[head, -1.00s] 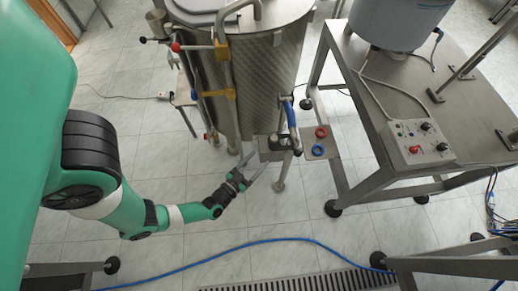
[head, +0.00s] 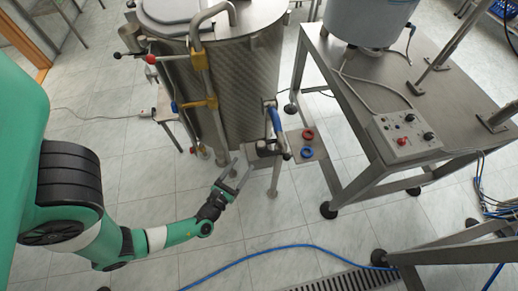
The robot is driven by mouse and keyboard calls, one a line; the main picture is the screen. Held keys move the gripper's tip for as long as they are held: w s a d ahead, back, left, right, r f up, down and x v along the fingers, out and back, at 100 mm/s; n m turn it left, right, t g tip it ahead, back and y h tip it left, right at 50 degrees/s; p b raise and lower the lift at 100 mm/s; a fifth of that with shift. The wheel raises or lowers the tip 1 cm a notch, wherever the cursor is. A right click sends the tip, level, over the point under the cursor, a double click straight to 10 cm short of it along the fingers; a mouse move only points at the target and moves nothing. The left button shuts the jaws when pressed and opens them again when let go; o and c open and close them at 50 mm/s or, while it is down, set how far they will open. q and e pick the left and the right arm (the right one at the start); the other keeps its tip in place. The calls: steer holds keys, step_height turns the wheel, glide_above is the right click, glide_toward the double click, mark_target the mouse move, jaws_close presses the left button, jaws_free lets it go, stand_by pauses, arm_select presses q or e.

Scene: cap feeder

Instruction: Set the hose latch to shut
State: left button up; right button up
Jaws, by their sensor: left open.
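The steel tank (head: 237,85) stands at centre. Low on its front right is an outlet fitting (head: 262,148) with a blue-handled lever (head: 275,119), which points up along the tank wall. I cannot tell for certain which part is the hose latch, or its setting. My left gripper (head: 244,163) reaches in from the left, below and left of the fitting. Its two fingers are apart and empty, pointing up toward the fitting; whether they touch it is unclear. My right gripper is out of view.
A small plate beside the outlet holds a red ring (head: 308,134) and a blue ring (head: 307,154). A steel table (head: 400,95) with a control box (head: 404,137) stands at right. A blue hose (head: 270,249) crosses the floor near a drain grate (head: 345,282).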

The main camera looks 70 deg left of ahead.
mark_target(259, 148)
arm_select(q)
steer(key=shift+d+f+m+b, duration=0.3)
steer(key=shift+d+f+m, duration=0.1)
steer(key=shift+d+f, duration=0.1)
steer(key=b+x, duration=0.3)
steer(key=x, duration=0.8)
steer(key=shift+w, duration=0.35)
jaws_close()
stand_by(0.6)
